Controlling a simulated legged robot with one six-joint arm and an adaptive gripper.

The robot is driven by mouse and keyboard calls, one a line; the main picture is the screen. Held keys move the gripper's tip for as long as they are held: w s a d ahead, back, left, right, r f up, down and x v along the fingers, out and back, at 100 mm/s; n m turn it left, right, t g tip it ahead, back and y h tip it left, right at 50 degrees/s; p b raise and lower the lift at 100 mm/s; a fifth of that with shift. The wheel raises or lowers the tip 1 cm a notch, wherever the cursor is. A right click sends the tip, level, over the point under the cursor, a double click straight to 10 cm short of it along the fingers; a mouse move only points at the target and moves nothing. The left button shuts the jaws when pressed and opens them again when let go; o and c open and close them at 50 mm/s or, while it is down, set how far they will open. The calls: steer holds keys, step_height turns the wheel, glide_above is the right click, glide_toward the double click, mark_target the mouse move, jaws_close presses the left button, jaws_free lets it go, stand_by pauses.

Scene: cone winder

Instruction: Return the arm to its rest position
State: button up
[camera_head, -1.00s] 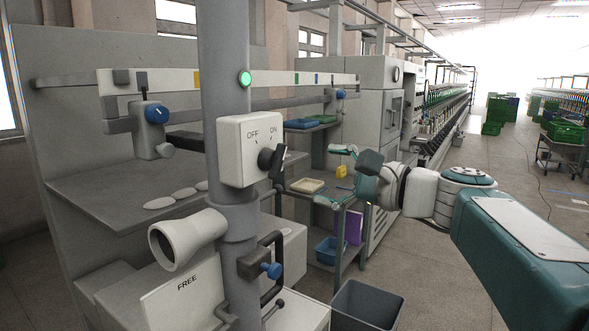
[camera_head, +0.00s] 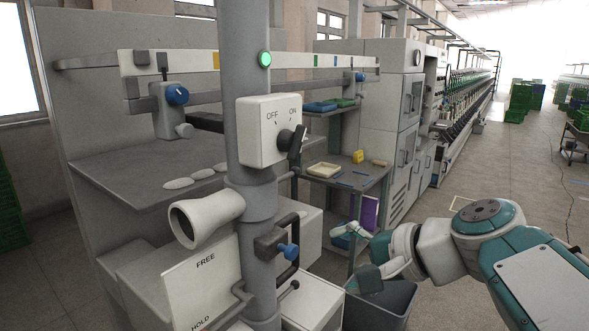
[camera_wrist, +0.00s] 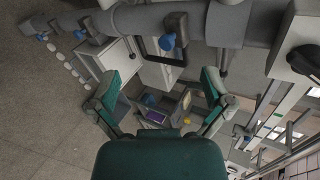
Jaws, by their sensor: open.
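My gripper (camera_head: 352,256) is open and empty, low in the head view, in front of the grey bin (camera_head: 398,302) and right of the grey post (camera_head: 252,205). My arm reaches in from the right edge and is bent at the wrist. In the wrist view both fingers are spread wide, with the gripper (camera_wrist: 160,78) holding nothing. The fingers appear apart from the machine, and the gripper partly hides the bin and the shelf behind it.
The post carries an OFF/ON switch box (camera_head: 268,130), a lit green lamp (camera_head: 265,59) and a blue-knobbed clamp (camera_head: 272,243). A trolley (camera_head: 345,185) with a tray and yellow item stands behind the gripper. Open floor (camera_head: 490,180) lies to the right.

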steer(key=s+d+f+n+g+h, duration=0.1)
steer(key=s+d+f+n+h, duration=0.2)
steer(key=s+f, duration=0.3)
steer(key=s+d+f+n+h, duration=0.4)
steer(key=s+f+n+h, duration=0.2)
steer(key=f, duration=0.3)
steer(key=shift+f+n+g, duration=0.3)
steer(key=shift+g, duration=0.1)
